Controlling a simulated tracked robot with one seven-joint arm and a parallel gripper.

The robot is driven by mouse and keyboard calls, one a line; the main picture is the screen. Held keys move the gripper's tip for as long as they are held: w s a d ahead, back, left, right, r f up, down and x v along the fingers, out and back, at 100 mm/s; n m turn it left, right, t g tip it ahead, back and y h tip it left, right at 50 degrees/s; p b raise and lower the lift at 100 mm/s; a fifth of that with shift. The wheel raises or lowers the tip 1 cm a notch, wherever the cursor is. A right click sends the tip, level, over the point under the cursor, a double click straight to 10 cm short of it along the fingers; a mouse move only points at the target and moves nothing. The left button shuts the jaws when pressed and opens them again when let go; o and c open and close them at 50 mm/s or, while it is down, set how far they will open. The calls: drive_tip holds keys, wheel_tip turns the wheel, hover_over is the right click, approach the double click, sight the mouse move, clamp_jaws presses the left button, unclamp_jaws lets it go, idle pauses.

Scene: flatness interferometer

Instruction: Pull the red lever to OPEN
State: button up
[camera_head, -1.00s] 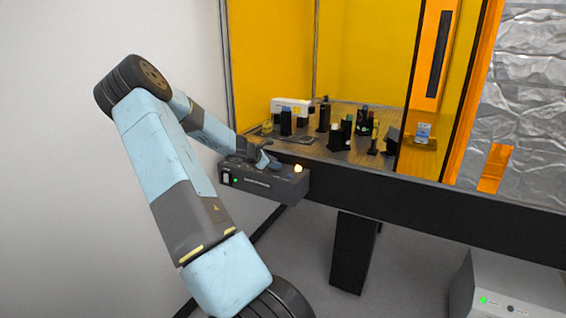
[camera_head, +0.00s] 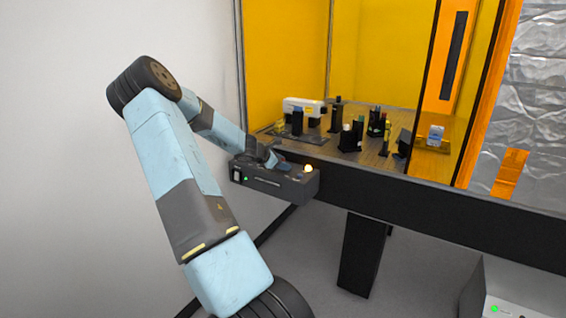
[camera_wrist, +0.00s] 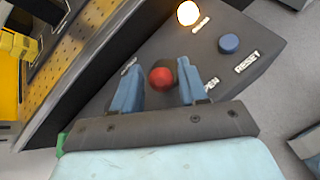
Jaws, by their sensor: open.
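The lever's round red knob (camera_wrist: 161,78) shows in the wrist view between the two blue fingers of my gripper (camera_wrist: 157,88). The fingers are open, with a gap on each side of the knob. The lever's shaft is hidden. The knob stands over a dark control box (camera_wrist: 150,45); part of a label ending in "PEN" shows beside the right finger. In the head view the same control box (camera_head: 262,183) is fixed to the table's front edge, with my gripper (camera_head: 274,160) at its top. The red knob cannot be made out there.
A blue button (camera_wrist: 229,43) marked RESET and a lit lamp (camera_wrist: 187,13) sit on the box near the fingers. The optical table (camera_head: 440,206) carries several dark mounts and a white instrument (camera_head: 304,107) behind amber panels.

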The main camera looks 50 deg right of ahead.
drive_tip(key=v, duration=1.3)
drive_tip(key=shift+w+a, duration=0.25)
drive_tip(key=shift+a, duration=0.15)
drive_tip(key=s+a+r+m+t+y, duration=0.2)
drive_tip(key=a+r+m, duration=0.15)
drive_tip(key=a, duration=0.65)
drive_tip(key=s+a+r+m+t+y, duration=0.1)
drive_tip(key=s+a+r+m+y, duration=0.2)
drive_tip(key=a, duration=0.6)
drive_tip(key=s+a+r+m+t+y, duration=0.2)
drive_tip(key=a+r, duration=0.3)
drive_tip(key=a, duration=0.5)
drive_tip(key=s+a+r+m+t+y, duration=0.1)
drive_tip(key=s+a+r+y, duration=0.1)
drive_tip(key=s+a, duration=0.5)
drive_tip(key=s+a+r+m+t+y, duration=0.2)
drive_tip(key=s+a+r, duration=0.2)
drive_tip(key=s+a, duration=0.4)
drive_tip(key=a, duration=0.5)
drive_tip(key=shift+a, duration=0.15)
